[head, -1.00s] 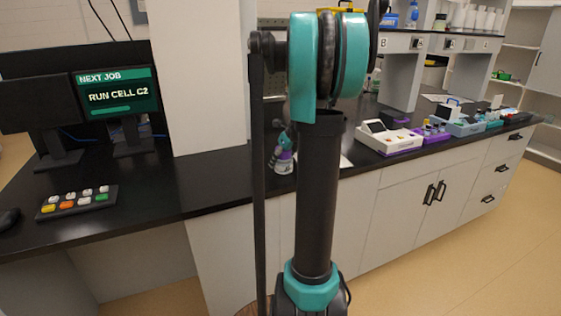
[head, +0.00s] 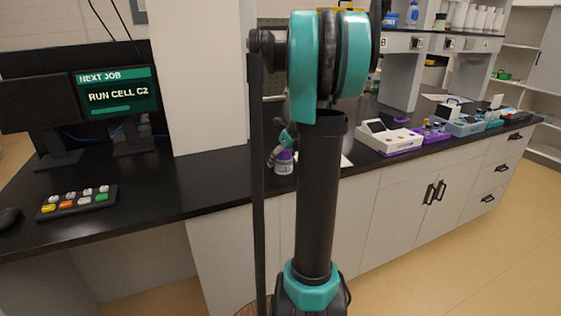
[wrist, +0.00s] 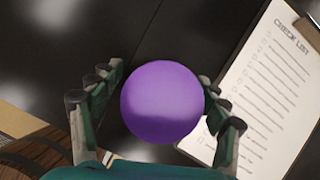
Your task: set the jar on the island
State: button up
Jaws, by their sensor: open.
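The jar (head: 284,167) stands upright on the black counter (head: 225,180), partly hidden behind my arm in the head view. It has a purple lid and a pale body. In the wrist view its round purple lid (wrist: 162,102) fills the middle, seen from above, and its body is hidden beneath. My gripper (wrist: 157,115) is open, with one finger on each side of the lid. In the head view my gripper (head: 283,146) is just above and around the jar's top. I cannot tell whether a finger touches it.
A checklist clipboard (wrist: 272,85) lies close to the jar on the right. A white pillar (head: 200,80) and two monitors (head: 115,95) stand to the left, with a button panel (head: 77,202) in front. White and purple devices (head: 390,138) line the counter to the right.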

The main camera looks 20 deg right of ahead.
jog(key=v, duration=1.1)
